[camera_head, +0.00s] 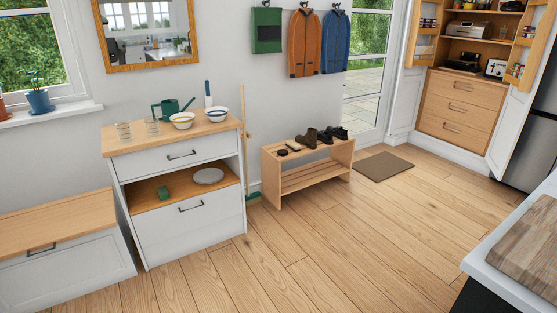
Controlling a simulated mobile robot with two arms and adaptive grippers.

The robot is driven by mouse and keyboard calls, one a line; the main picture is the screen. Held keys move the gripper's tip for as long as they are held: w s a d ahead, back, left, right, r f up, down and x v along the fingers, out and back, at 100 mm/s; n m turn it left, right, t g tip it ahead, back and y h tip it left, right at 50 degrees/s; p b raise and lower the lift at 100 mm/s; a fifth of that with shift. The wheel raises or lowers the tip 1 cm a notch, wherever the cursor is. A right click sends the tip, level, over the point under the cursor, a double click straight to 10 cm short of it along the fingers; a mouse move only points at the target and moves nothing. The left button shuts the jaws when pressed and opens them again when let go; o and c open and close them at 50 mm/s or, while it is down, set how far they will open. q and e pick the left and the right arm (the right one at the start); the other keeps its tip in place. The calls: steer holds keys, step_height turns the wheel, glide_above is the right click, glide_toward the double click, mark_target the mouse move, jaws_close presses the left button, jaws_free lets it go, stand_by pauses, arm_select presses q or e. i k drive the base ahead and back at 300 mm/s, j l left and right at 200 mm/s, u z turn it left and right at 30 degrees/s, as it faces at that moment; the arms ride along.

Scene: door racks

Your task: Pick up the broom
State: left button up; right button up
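The broom (247,160) stands upright, close to the wall, in the gap between the white cabinet and the shoe bench. Its thin light wooden handle rises above the cabinet top. Its green head is low by the floor and partly hidden by the cabinet side. Neither of my grippers shows in the head view.
The white cabinet (190,235) bears bowls, glasses and a green watering can (172,107). The shoe bench (312,178) stands right of the broom. A counter corner (490,265) juts in at lower right. The wooden floor (335,250) between is clear.

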mark_target(249, 200)
steer(key=i, duration=1.3)
steer(key=i+j+z, duration=0.1)
steer(key=i, duration=1.2)
steer(key=i+j, duration=0.15)
steer(key=i, duration=1.15)
